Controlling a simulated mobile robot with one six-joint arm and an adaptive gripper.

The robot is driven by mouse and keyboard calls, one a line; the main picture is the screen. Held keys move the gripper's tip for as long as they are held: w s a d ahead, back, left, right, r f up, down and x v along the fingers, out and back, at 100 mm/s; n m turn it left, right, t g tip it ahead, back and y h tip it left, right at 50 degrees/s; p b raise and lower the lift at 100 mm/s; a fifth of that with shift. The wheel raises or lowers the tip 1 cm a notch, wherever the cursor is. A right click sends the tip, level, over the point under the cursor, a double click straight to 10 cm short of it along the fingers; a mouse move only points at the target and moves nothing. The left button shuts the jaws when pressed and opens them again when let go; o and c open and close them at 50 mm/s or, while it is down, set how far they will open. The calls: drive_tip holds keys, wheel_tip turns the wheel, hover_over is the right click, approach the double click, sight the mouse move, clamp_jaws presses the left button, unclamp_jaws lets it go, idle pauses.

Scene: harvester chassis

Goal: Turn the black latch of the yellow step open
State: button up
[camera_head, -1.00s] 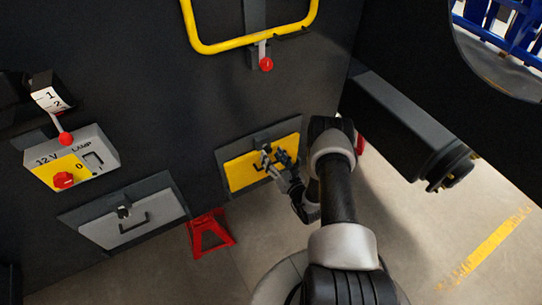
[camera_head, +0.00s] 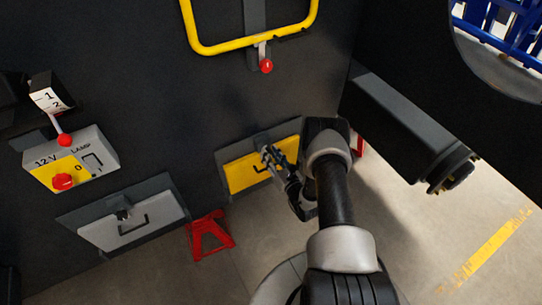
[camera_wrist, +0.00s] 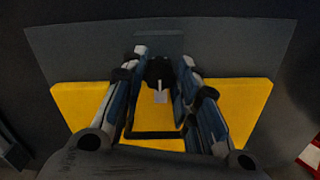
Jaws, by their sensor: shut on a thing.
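The yellow step (camera_head: 245,178) is a flat yellow panel in a dark grey frame low on the chassis wall. It also fills the middle of the wrist view (camera_wrist: 75,105), with a black bracket-shaped handle on its face. The black latch (camera_wrist: 158,70) sits at the step's top middle edge, with a small pale pointer hanging down from it. My gripper (camera_wrist: 165,57) has a finger on each side of the latch and is shut on it. In the head view my gripper (camera_head: 272,157) is in front of the step and hides the latch.
A red stand (camera_head: 209,234) is on the floor left of the step. A grey panel (camera_head: 130,226) with its own latch is further left. A black beam (camera_head: 405,125) juts out to the right. A yellow rail with a red-knobbed lever (camera_head: 266,66) is above.

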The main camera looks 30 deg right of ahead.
drive_tip(key=shift+c, duration=1.2)
drive_tip(key=shift+n, duration=0.3)
drive_tip(key=shift+a+f+n+b, duration=0.1)
drive_tip(key=shift+n+b, duration=1.5)
drive_tip(key=shift+n, duration=7)
drive_tip(key=o, duration=1.1)
drive_tip(key=shift+c, duration=0.2)
